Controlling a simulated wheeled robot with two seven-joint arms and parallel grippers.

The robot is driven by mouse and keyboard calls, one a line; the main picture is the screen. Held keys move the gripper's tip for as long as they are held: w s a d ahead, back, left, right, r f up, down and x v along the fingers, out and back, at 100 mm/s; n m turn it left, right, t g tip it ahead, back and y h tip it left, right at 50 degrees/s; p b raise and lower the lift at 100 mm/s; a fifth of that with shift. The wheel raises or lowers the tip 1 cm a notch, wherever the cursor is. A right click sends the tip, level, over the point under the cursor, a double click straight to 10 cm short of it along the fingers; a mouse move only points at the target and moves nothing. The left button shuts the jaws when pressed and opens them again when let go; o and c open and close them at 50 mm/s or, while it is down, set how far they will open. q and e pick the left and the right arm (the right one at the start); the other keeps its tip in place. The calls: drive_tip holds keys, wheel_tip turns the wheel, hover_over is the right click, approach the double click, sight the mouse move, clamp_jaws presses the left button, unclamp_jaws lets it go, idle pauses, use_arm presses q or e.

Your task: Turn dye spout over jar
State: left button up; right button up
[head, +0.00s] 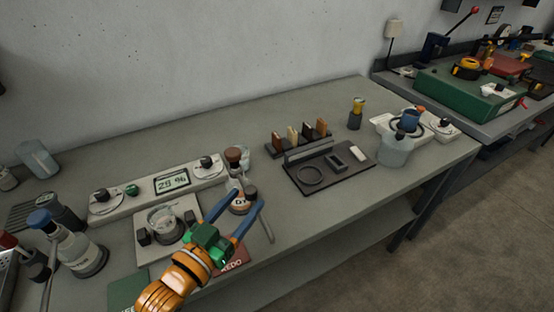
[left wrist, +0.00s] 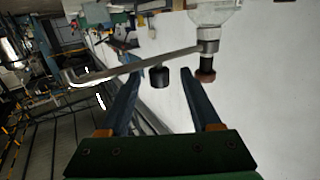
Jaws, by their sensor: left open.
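The dye dispenser (head: 233,157) has a brown top, a clear body and an orange label, and stands right of the display panel. A thin grey bent spout (head: 267,228) points toward the bench front; in the left wrist view the spout (left wrist: 130,66) runs left from a metal collar and crosses beyond the fingers. My left gripper (head: 245,197) is open around the labelled lower part in the head view, contact unclear. In the left wrist view, a dark knob (left wrist: 160,86) shows between the fingers. A glass jar (head: 163,220) sits on a pale plate left of my gripper.
The display panel (head: 172,181) with knobs lies behind the jar. A blue-capped bottle (head: 75,250) stands at left. A dark tray (head: 330,170) and a clear pot (head: 394,150) are at right. Red and green mats lie near the front edge.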

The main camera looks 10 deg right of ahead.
sight(254, 187)
use_arm(q)
drive_tip(key=shift+w+d+r, duration=0.15)
drive_tip(key=shift+w+d, duration=0.25)
drive_tip(key=shift+d, duration=0.1)
drive_tip(key=shift+w+r, duration=0.1)
drive_tip(key=shift+r, duration=0.1)
drive_tip(key=shift+w+d+r+h+p, duration=0.3)
drive_tip(key=shift+d+r+p, duration=0.05)
drive_tip(key=shift+r+p, duration=0.05)
drive_tip(key=x, duration=0.3)
drive_tip(key=shift+w+d+f, duration=0.25)
drive_tip(key=shift+w+f, duration=0.05)
drive_tip(key=shift+w+d, duration=0.15)
drive_tip(key=shift+s, duration=0.25)
drive_tip(key=shift+c, duration=1.3)
clamp_jaws()
use_arm(e)
drive_tip(key=shift+s+a+r, duration=0.15)
drive_tip(key=shift+s+r, duration=0.1)
drive_tip(key=shift+r, duration=0.45)
